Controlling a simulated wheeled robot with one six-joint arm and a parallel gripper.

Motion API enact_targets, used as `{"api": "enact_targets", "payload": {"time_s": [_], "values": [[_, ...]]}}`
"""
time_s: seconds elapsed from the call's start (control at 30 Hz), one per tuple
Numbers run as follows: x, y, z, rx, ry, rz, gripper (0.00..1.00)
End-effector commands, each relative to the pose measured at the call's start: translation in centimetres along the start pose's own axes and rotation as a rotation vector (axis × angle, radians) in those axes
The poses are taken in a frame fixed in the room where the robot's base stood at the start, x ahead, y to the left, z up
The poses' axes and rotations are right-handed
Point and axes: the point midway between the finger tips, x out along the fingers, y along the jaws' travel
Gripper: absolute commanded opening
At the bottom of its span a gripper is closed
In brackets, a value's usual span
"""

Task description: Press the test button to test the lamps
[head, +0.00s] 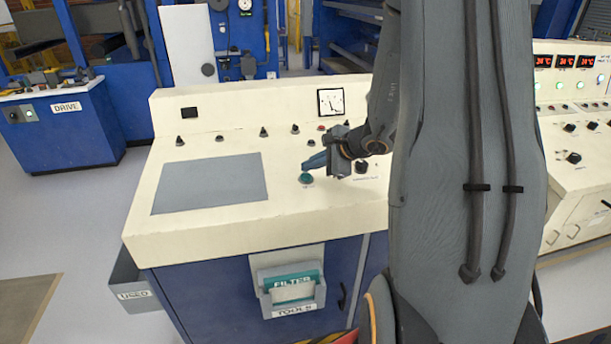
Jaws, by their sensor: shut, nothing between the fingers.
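The fingertips are just above the button in the picture. I cannot tell whether they touch it. Part of the desk's right side is hidden behind my arm.
Several dark knobs (263,132) and a dial gauge (331,102) stand behind my gripper. A dark knob (361,167) is close to its right. A flat grey panel (210,183) lies to the left. Another console (576,150) with red displays stands at far right.

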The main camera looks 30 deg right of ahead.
Motion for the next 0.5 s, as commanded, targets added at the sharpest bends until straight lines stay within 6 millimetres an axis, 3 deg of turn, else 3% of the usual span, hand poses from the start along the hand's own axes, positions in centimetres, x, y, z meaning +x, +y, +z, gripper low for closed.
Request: {"api": "enact_targets", "payload": {"time_s": [0.23, 0.5], "values": [[-0.2, -0.1, 0.1, -0.001, 0.000, 0.000, 0.00], [-1.8, -1.3, 1.3, -0.001, 0.000, 0.000, 0.00]]}}
